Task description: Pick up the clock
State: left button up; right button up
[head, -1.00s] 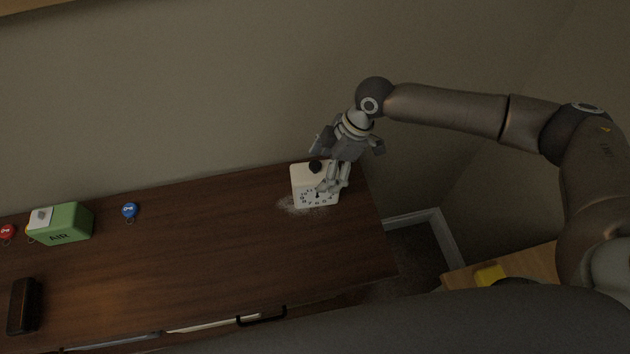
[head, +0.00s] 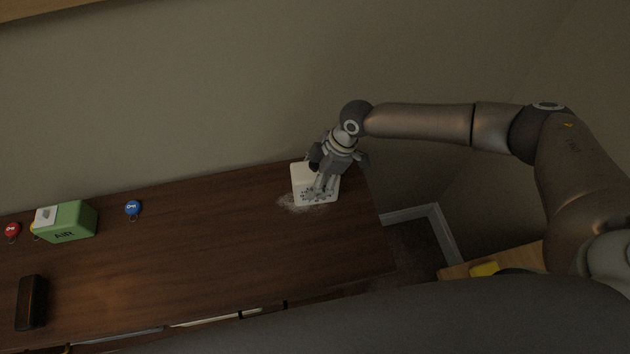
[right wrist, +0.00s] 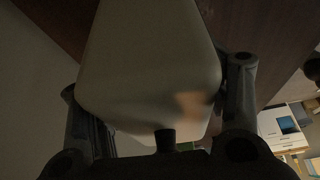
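The clock (head: 300,175) is a white, box-like block with a dark-marked dial, on the right end of the brown wooden dresser top. In the right wrist view the clock (right wrist: 150,60) fills the middle as a pale rounded block. My right gripper (head: 322,190) is over the clock and hides part of its dial. In the right wrist view its fingers are spread wide, one on each side of the clock, close to its sides; firm contact cannot be made out. The clock still rests on the dresser. My left gripper is not in view.
The dresser top (head: 220,250) is clear left of the clock, apart from a pale speckled patch beside it. A wall stands behind.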

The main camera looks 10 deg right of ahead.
jog(key=c, duration=0.3)
jog(key=shift+r, duration=0.15)
